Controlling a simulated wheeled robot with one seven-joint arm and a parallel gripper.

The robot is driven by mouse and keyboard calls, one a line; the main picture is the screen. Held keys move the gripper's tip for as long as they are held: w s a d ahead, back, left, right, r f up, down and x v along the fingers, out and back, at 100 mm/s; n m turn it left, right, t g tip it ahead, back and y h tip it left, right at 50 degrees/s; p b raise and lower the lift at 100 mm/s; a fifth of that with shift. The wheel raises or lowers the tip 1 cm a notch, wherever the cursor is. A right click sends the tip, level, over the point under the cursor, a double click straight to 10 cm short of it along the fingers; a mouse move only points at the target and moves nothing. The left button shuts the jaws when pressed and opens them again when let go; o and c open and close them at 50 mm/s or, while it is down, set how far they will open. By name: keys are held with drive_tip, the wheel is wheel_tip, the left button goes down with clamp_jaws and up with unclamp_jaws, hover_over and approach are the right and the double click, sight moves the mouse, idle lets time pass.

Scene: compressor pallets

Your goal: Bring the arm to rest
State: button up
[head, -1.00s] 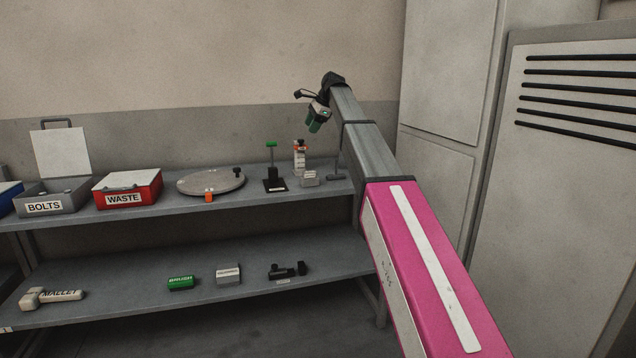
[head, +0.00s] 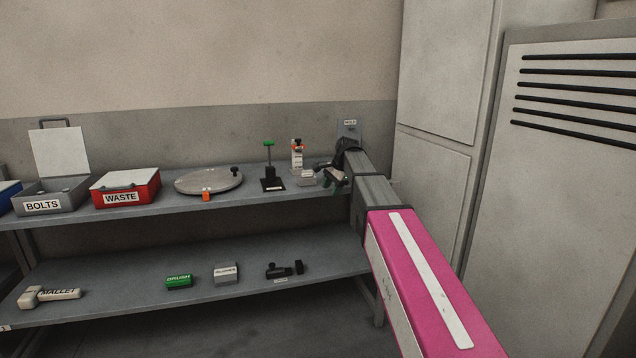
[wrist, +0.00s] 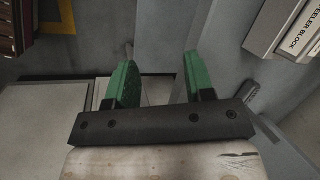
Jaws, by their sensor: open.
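My gripper (head: 334,182) is at the right end of the upper shelf in the head view, low near the shelf's surface. In the wrist view its two green finger pads (wrist: 157,78) stand apart with nothing between them. A pale block lettered "FEELER BLOCK" (wrist: 300,35) shows at the upper right of the wrist view, apart from the fingers. My arm comes in from the lower right of the head view and partly hides the shelf's right end.
The upper shelf (head: 110,218) holds an open BOLTS bin (head: 43,205), a red WASTE box (head: 122,198), a round plate (head: 208,181), a green-topped stand (head: 273,183) and an orange-white bottle (head: 297,158). The lower shelf (head: 130,308) holds several tools. Tall cabinets (head: 445,90) stand at right.

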drive_tip(key=s+d+f+n+h, duration=0.1)
drive_tip(key=s+d+f+n, duration=0.2)
drive_tip(key=s+f, duration=0.7)
drive_tip(key=s+d+f+n+g+h, duration=0.1)
drive_tip(key=s+d+f+n, duration=0.2)
drive_tip(key=s+d+f, duration=0.3)
drive_tip(key=s+d+f+n+h, duration=0.1)
drive_tip(key=s+d+f+n, duration=0.3)
drive_tip(key=s+f, duration=1)
drive_tip(key=s, duration=0.3)
drive_tip(key=shift+d+f+g+h, duration=0.25)
drive_tip(key=shift+d+g+h, duration=0.05)
drive_tip(key=shift+d+g, duration=0.1)
